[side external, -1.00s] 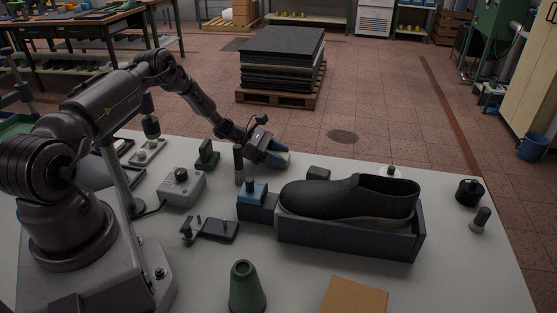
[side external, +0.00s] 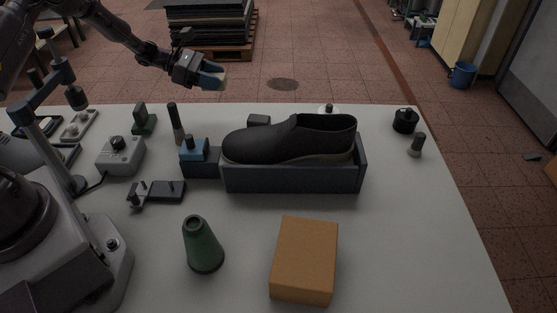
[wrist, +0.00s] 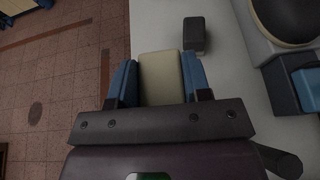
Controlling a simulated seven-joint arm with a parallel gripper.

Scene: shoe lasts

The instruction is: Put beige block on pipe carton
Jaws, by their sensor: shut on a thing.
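The beige block (wrist: 161,78) is between the two blue fingers of my gripper (wrist: 158,80) in the wrist view, with a finger against each side. In the side view my gripper (side external: 212,76) is shut on the block, of which only a pale bit (side external: 219,85) shows by the fingertips. It is held up in the air near the table's far edge, behind the shoe. The brown carton (side external: 304,262), which I take for the pipe carton, stands at the table's front with a bare top. My gripper is far from it.
A black shoe (side external: 290,139) sits in a dark tray (side external: 290,180) between my gripper and the carton. A green cone (side external: 203,246) stands left of the carton. A dark post (side external: 176,124) and a grey box (side external: 120,155) are further left. The table right of the carton is clear.

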